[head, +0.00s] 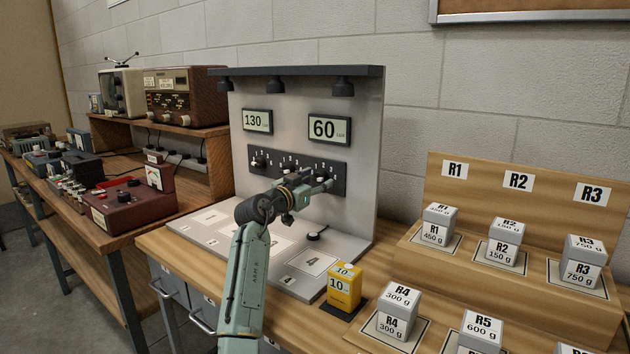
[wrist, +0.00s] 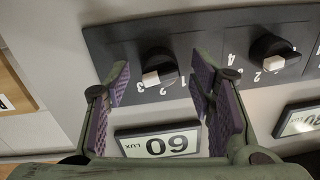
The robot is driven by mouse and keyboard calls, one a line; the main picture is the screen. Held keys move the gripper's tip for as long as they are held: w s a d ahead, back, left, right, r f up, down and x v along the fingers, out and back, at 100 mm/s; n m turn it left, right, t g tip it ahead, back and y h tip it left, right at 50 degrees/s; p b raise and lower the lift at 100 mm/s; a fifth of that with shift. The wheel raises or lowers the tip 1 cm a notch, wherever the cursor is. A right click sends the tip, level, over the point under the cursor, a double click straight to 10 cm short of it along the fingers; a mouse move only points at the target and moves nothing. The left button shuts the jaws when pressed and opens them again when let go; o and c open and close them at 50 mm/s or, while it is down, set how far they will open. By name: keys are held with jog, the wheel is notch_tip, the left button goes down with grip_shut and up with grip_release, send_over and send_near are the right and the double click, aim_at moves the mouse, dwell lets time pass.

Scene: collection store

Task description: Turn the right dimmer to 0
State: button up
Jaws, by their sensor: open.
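The right dimmer (wrist: 158,62) is a black knob with a white pointer, at the end of a dark panel (head: 338,157). The wrist view shows it upside down; its pointer faces the printed figures, around 2 to 3, exact setting unclear. My gripper (head: 326,183) is in front of the panel's right part and hides much of this dimmer in the head view. In the wrist view the open fingers (wrist: 160,82) frame the knob, one to each side, apart from it. The display above the right dimmer (head: 328,128) reads 60 lux.
Another dimmer (wrist: 271,58) is beside it; the left dimmer (head: 259,162) is farther along the panel. The left display (head: 257,121) reads 130 lux. Lamps hang from a top bar (head: 305,71). A yellow 10 block (head: 344,288) and several grey weights (head: 436,225) stand to the right.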

jog(key=shift+c, duration=0.2)
jog(key=c, duration=1.1)
jog(key=shift+c, duration=0.2)
